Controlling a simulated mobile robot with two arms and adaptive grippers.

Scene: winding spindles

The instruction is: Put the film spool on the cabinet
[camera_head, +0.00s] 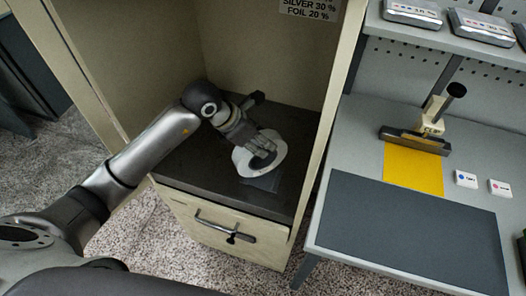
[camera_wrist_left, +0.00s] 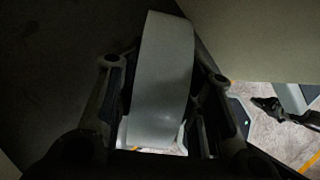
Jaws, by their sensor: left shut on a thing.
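The film spool (camera_head: 272,163) is a white round disc over the dark shelf of the cabinet (camera_head: 215,235). My left gripper (camera_head: 262,150) is shut on the spool inside the cabinet's open compartment. In the left wrist view the spool (camera_wrist_left: 163,80) is a pale broad band between the two fingers of my left gripper (camera_wrist_left: 160,100). A dark patch, seemingly its shadow, shows below the spool in the head view, and I cannot tell whether the spool touches the shelf.
The cabinet has side walls and a drawer with a handle (camera_head: 228,228) below the shelf. To the right stands a grey workbench (camera_head: 350,150) with a dark mat (camera_head: 405,225), a yellow sheet (camera_head: 413,170), a stand tool (camera_head: 432,120) and small white boxes (camera_head: 466,179). The shelf's front left is clear.

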